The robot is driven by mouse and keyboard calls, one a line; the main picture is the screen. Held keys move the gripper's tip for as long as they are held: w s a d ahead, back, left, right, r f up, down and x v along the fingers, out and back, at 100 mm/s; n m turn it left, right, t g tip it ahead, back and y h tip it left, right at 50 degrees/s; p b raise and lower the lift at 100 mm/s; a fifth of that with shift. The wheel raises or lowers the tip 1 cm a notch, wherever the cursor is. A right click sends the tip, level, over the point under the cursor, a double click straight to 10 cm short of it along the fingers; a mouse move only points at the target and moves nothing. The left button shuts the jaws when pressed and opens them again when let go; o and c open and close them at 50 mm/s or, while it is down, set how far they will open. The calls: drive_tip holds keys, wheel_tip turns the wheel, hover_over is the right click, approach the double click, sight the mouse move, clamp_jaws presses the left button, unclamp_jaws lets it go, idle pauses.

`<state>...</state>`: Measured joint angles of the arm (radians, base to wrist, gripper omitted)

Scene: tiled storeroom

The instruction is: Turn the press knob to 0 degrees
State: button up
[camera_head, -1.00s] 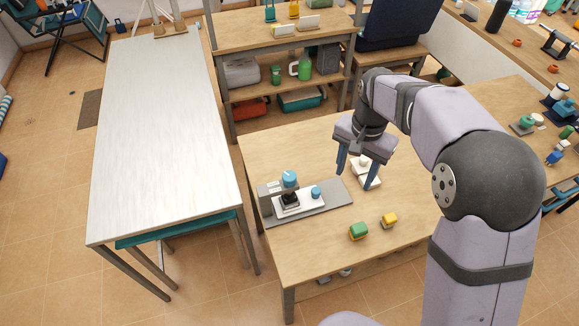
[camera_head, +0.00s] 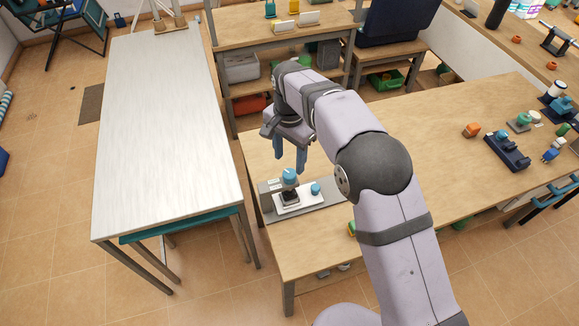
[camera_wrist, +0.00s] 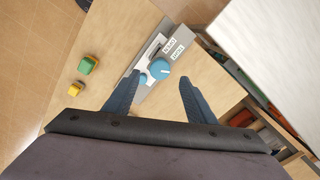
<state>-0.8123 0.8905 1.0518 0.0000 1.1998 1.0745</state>
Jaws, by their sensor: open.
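The press (camera_head: 272,196) is a grey device on a grey base plate near the left edge of the wooden table. A blue knob (camera_head: 289,175) tops its black post, and it also shows in the wrist view as a round blue knob (camera_wrist: 159,68) with a light mark. A second, smaller blue knob (camera_head: 315,188) sits on the white plate beside the post. My gripper (camera_head: 290,169) is open and points down close above the press. In the wrist view the blue knob lies ahead of and roughly between the two fingers, apart from both. Its exact angle is too small to read.
A green block (camera_wrist: 88,65) and a yellow block (camera_wrist: 76,89) lie on the table near the press. A white bench (camera_head: 155,130) stands to the left across a gap. The right part of the table holds a dark blue fixture (camera_head: 508,151) and an orange block (camera_head: 472,130).

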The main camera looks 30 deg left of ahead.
sight(290, 173)
drive_tip(key=shift+f+p, duration=0.9)
drive_tip(key=shift+f, duration=1.75)
drive_tip(key=c, duration=1)
